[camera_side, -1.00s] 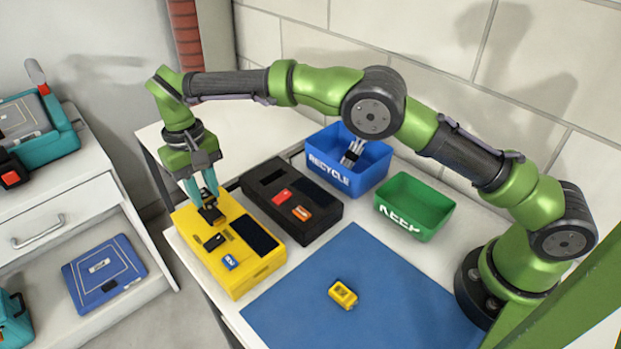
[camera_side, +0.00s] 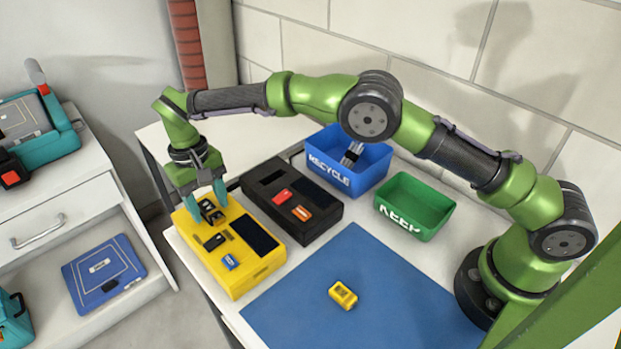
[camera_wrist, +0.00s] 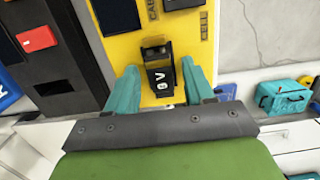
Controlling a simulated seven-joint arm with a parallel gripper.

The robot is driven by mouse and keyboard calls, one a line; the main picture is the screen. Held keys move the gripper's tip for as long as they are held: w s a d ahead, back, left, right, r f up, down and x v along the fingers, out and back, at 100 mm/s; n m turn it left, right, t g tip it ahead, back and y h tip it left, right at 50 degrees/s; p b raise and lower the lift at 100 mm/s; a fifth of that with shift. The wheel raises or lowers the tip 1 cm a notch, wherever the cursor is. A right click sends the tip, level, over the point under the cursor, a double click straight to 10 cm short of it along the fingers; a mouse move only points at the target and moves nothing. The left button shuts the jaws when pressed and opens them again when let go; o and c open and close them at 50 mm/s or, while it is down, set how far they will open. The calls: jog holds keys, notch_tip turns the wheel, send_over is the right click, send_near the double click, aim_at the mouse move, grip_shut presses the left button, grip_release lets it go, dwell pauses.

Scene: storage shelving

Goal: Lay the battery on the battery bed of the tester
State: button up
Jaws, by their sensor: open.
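A dark battery (camera_wrist: 160,75) with white characters that look like "9V" is on the far end of the yellow tester (camera_wrist: 119,55). In the side view the yellow tester (camera_side: 262,273) stands at the table's left edge, and the battery (camera_side: 209,211) is at its far-left end. My gripper (camera_side: 208,197) is open around the battery. In the wrist view its teal fingers (camera_wrist: 163,85) stand apart on both sides of it, with a gap visible. The battery bed is mostly hidden under the battery and fingers, so I cannot tell how fully it is seated.
A black box (camera_side: 268,206) with red and orange pieces stands right of the tester. Behind are a blue RECYCLE bin (camera_side: 366,176) and a green KEEP bin (camera_side: 436,222). A small yellow block (camera_side: 343,294) lies on the otherwise clear blue mat (camera_side: 385,270).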

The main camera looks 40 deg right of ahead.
aim_at(207, 205)
jog(key=r, duration=0.5)
jog(key=w+r, duration=0.1)
jog(key=r, duration=0.1)
jog(key=shift+r, duration=0.3)
jog(key=s+d+r+m+t+y, duration=0.15)
jog(key=s+d+r, duration=0.25)
jog(key=d+r, duration=0.4)
jog(key=s+d+r+t+y, duration=0.15)
jog(key=s+d+r, duration=0.25)
jog(key=d+r, duration=0.5)
jog(key=s+d+f+m+t, duration=0.1)
jog(key=s+d+f+t, duration=0.1)
jog(key=s, duration=0.7)
jog(key=s+d+f+m+t+h, duration=0.1)
jog(key=s+d+f+t, duration=0.2)
jog(key=s+d, duration=0.3)
jog(key=s+f, duration=0.1)
jog(key=s, duration=0.2)
jog(key=shift+s+d+t, duration=0.3)
jog(key=shift+d, duration=0.05)
